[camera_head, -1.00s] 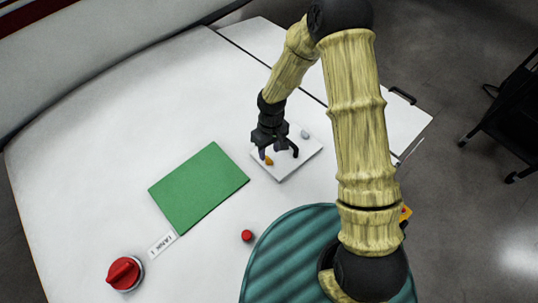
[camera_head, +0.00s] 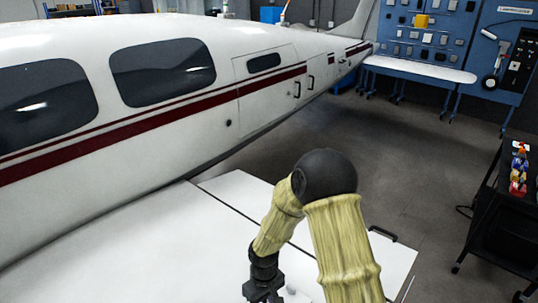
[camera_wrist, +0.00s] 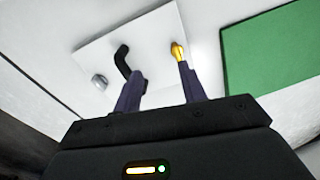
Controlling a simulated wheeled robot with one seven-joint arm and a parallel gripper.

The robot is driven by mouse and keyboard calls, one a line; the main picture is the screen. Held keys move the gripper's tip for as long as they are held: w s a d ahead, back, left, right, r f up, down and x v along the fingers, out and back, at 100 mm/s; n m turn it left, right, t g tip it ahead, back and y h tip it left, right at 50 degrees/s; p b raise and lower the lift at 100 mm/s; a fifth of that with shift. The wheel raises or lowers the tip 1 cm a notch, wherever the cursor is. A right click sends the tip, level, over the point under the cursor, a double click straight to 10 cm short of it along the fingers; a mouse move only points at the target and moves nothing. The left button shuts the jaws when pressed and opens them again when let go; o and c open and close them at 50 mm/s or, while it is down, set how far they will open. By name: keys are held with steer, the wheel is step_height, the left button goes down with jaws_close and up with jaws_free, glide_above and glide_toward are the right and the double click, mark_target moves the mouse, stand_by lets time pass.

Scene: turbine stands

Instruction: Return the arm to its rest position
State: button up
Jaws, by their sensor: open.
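My gripper (camera_wrist: 163,90) is open in the wrist view, its two dark fingers apart with nothing between them. It points at a white square plate (camera_wrist: 110,32) on the table. A black bent piece (camera_wrist: 122,60), a small yellow-orange piece (camera_wrist: 177,50) and a small grey round piece (camera_wrist: 99,81) show on or over the plate; whether the fingers touch any of them I cannot tell.
A green mat (camera_wrist: 275,60) lies right of the plate in the wrist view. A black cart (camera_head: 500,220) stands at right; grey floor (camera_head: 410,170) is open between.

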steer(key=s+d+r+m+t+b, duration=0.2)
steer(key=s+d+r+m+b, duration=0.1)
steer(key=d, duration=0.5)
steer(key=s+d+r+m+t+b, duration=0.1)
steer(key=s+d+r+m+b, duration=0.2)
steer(key=d+r, duration=0.5)
steer(key=shift+s+d+r+m+t+b, duration=0.25)
steer(key=shift+s+d+m+t+b, duration=0.25)
steer(key=shift+s+m, duration=0.35)
